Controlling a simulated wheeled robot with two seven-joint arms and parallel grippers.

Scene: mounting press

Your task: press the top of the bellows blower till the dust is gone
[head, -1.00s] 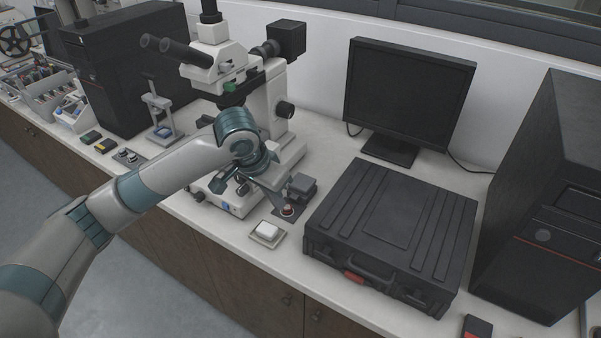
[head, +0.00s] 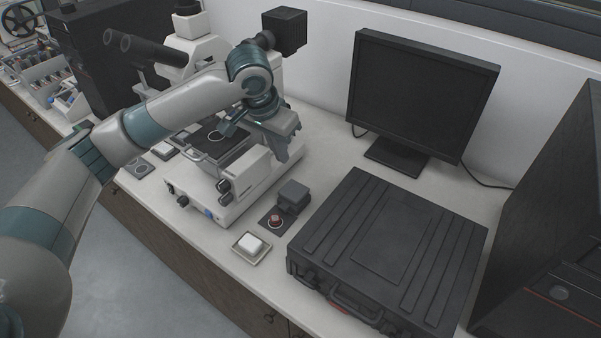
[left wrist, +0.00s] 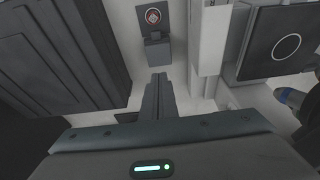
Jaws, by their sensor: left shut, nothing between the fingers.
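A small device (head: 276,220) with a round red top on a dark plate stands on the bench, right of the microscope; I take it for the bellows blower. A dark grey block (head: 294,196) stands at its back edge. In the left wrist view the red-marked top (left wrist: 153,16) shows at the upper middle, apart from my fingers. My left gripper (head: 285,152) is shut and empty, above and behind the device, beside the microscope. Its closed fingers (left wrist: 157,92) also show in the left wrist view. I cannot make out any dust. My right gripper is not in view.
The white microscope (head: 220,190) stands close left of my gripper, with its dark stage (head: 215,140). A black case (head: 390,245) lies to the right, with a monitor (head: 420,95) behind.

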